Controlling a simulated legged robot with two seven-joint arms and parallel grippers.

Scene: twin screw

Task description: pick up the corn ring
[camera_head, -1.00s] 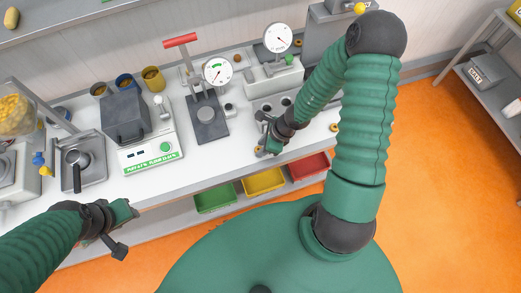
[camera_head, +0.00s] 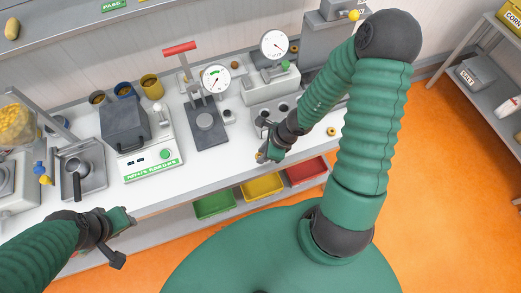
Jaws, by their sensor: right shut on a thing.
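My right gripper (camera_head: 265,156) is over the front edge of the white worktop, above the yellow bin. It is shut on a small tan-orange ring, the corn ring (camera_head: 260,157), of which only a small part shows at the fingertips. A similar small ring (camera_head: 331,131) lies on the worktop to the right of my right arm. My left gripper (camera_head: 126,219) is in front of the worktop at lower left, away from the rings. Its fingers are too unclear to tell whether they are open.
A press with a red handle (camera_head: 180,47), dial gauges (camera_head: 215,78) and a scale (camera_head: 150,159) stand on the worktop. A grey block with holes (camera_head: 262,112) is behind my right gripper. Green (camera_head: 214,205), yellow (camera_head: 262,187) and red (camera_head: 306,171) bins sit below.

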